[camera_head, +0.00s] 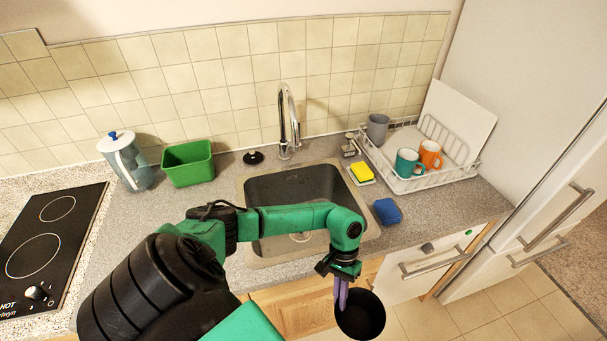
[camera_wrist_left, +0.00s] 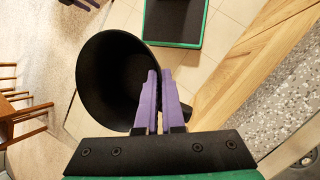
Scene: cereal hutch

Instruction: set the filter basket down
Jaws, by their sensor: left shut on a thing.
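The filter basket (camera_head: 360,316) is a black, round, open-topped cup in the head view, at the bottom edge right of the middle. My left gripper (camera_head: 341,298) is shut on it at its side, with purple fingers. The basket hangs in front of the counter, over the floor. In the left wrist view the basket (camera_wrist_left: 112,85) shows its dark hollow inside, and the gripper's fingers (camera_wrist_left: 159,85) pinch its right side.
The counter holds a sink (camera_head: 300,190), a green bin (camera_head: 188,163), a water jug (camera_head: 127,160), a hob (camera_head: 45,245), a yellow sponge (camera_head: 361,172), a blue sponge (camera_head: 387,211) and a dish rack (camera_head: 432,182) with mugs. Bare counter lies left of the sink.

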